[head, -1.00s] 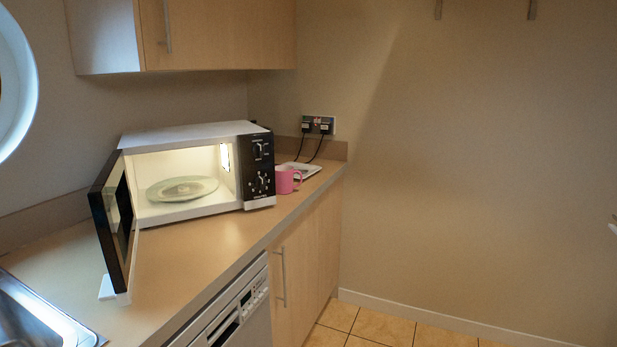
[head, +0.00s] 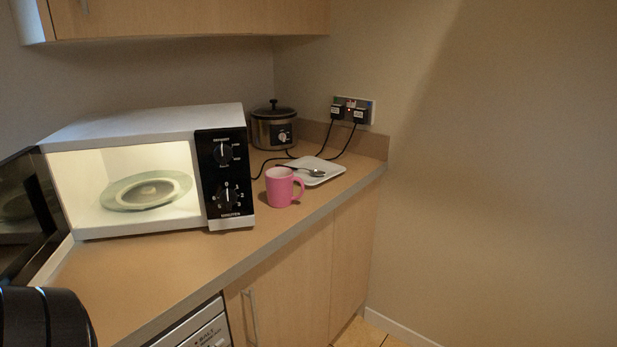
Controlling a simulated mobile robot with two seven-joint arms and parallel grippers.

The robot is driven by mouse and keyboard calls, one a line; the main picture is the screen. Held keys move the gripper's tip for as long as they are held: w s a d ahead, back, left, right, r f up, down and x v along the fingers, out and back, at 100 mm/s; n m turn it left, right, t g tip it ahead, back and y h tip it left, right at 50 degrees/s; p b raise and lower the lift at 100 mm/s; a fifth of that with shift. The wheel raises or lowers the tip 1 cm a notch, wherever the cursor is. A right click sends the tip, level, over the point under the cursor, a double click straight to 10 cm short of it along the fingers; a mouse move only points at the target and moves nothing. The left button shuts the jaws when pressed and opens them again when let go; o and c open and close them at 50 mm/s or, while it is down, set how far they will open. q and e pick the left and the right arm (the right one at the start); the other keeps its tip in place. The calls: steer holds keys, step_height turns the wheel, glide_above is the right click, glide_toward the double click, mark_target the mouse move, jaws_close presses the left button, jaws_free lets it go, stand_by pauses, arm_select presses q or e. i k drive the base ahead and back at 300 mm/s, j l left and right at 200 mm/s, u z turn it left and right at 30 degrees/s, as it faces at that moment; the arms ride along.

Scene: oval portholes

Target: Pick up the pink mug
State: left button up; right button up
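The pink mug (head: 279,187) stands upright on the counter in the head view, just right of the microwave and near the counter's front edge. Its handle points right. It is in front of a white plate (head: 318,171) with a spoon on it. Neither of my grippers shows in the head view. A dark rounded shape at the lower left corner looks like part of my own arm.
The microwave (head: 150,165) stands left of the mug, its door open to the left and a glass turntable inside. A slow cooker (head: 273,128) stands behind, with cords to a wall socket (head: 352,111). The counter (head: 190,262) in front is clear.

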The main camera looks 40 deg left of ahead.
mark_target(279, 180)
steer(key=i, duration=1.4)
steer(key=i+l+u, duration=0.1)
steer(key=i+u, duration=0.2)
steer(key=i, duration=0.2)
steer(key=i+l+u, duration=0.15)
steer(key=i+u, duration=0.15)
steer(key=i, duration=0.15)
steer(key=u, duration=1.5)
